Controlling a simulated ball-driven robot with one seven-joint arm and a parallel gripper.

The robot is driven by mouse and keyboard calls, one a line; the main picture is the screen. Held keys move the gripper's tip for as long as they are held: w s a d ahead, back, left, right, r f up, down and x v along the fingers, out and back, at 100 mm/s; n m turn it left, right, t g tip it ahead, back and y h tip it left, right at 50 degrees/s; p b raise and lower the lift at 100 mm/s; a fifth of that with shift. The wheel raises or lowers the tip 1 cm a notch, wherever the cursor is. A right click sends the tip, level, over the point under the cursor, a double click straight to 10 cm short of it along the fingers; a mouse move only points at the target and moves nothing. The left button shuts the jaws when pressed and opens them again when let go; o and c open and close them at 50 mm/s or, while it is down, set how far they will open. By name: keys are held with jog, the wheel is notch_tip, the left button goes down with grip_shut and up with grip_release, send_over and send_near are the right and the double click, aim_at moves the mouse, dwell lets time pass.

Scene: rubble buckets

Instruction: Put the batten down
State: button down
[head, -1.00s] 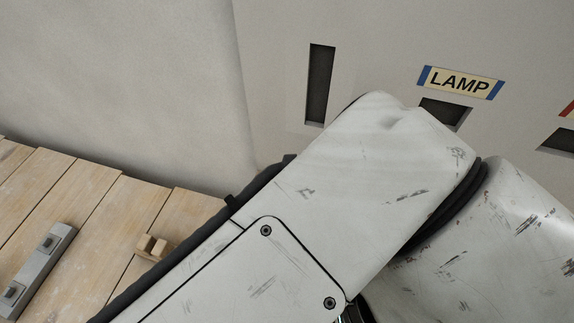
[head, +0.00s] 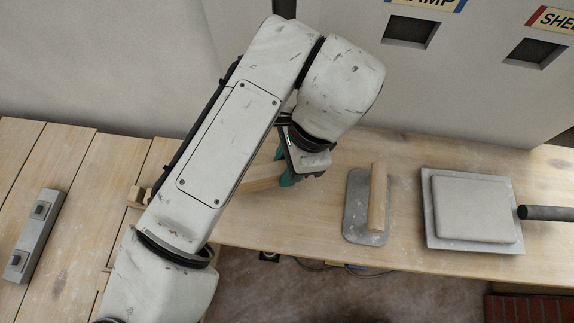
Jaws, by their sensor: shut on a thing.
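The batten (head: 262,177) is a pale length of wood in the head view, low over or on the wooden bench (head: 310,238); I cannot tell whether it touches. My gripper (head: 288,180), with teal fingers, is shut on the batten near its right end. My own arm crosses in front and hides the batten's middle. A small wooden piece (head: 137,196) shows left of the arm; I cannot tell whether it is part of the batten.
A steel float with a wooden handle (head: 377,198) lies right of my gripper. Further right is a grey board with a pale slab (head: 474,208) and a dark handle (head: 545,213). A grey bar (head: 33,236) lies at the left. Slotted wall panels (head: 410,33) stand behind.

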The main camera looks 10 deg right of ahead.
jog(key=shift+f, duration=1.6)
jog(key=c, duration=0.8)
grip_release()
jog(key=v, duration=1.2)
